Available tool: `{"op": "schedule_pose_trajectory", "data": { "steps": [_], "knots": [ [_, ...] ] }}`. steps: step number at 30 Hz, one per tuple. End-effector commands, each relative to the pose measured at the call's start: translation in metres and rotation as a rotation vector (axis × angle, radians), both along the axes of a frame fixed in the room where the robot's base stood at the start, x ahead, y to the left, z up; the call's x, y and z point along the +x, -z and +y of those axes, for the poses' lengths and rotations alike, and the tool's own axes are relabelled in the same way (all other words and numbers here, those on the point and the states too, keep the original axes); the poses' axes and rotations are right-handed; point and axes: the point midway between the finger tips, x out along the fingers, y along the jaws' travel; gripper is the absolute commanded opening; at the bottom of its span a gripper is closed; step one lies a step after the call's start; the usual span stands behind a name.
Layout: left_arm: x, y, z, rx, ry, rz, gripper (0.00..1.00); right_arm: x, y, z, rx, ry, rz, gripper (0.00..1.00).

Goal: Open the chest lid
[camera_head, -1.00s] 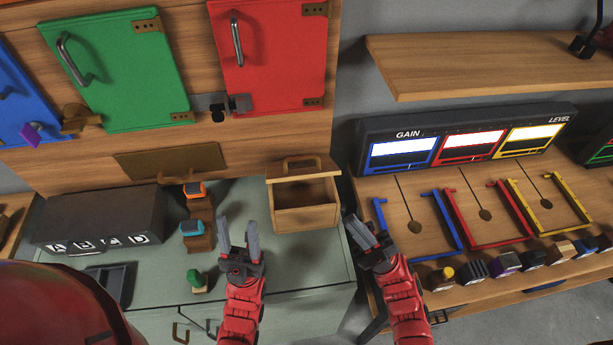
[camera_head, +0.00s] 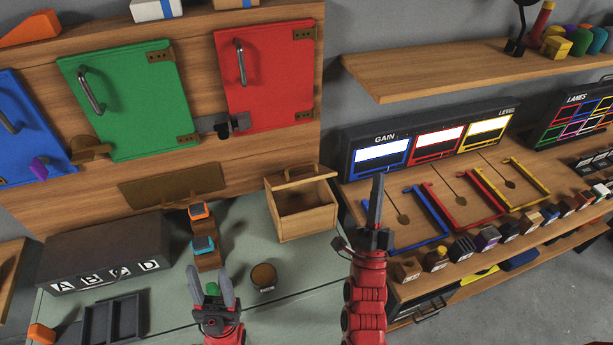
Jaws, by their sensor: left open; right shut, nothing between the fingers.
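A small wooden box (camera_head: 307,226), which looks like the chest, stands on the grey-green bench below the red door. Its dark inside shows from above. A wooden panel with a handle (camera_head: 297,173) is at its top back edge; I cannot tell whether this is a raised lid. My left gripper (camera_head: 213,290) is open at the lower middle, in front and left of the box and apart from it. A green piece (camera_head: 212,288) shows between its fingers, but contact is unclear. My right gripper (camera_head: 377,202) is shut and empty, right of the box.
A dark box with letter tiles (camera_head: 105,252) stands at left. Blocks with orange (camera_head: 199,211) and blue (camera_head: 203,244) tops and a round brown-topped piece (camera_head: 263,277) are on the bench. Coloured slider frames (camera_head: 465,205) lie right. A shelf (camera_head: 430,66) overhangs the right side.

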Motion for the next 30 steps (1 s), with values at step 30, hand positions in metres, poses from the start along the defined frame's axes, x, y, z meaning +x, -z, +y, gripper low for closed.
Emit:
{"op": "schedule_pose_trajectory", "data": {
  "steps": [30],
  "knots": [
    [0.000,-0.035,0.000,0.000,0.000,0.000,0.50,0.068,0.073,0.096,2.149,-0.659,0.913,0.00]
  ]
}}
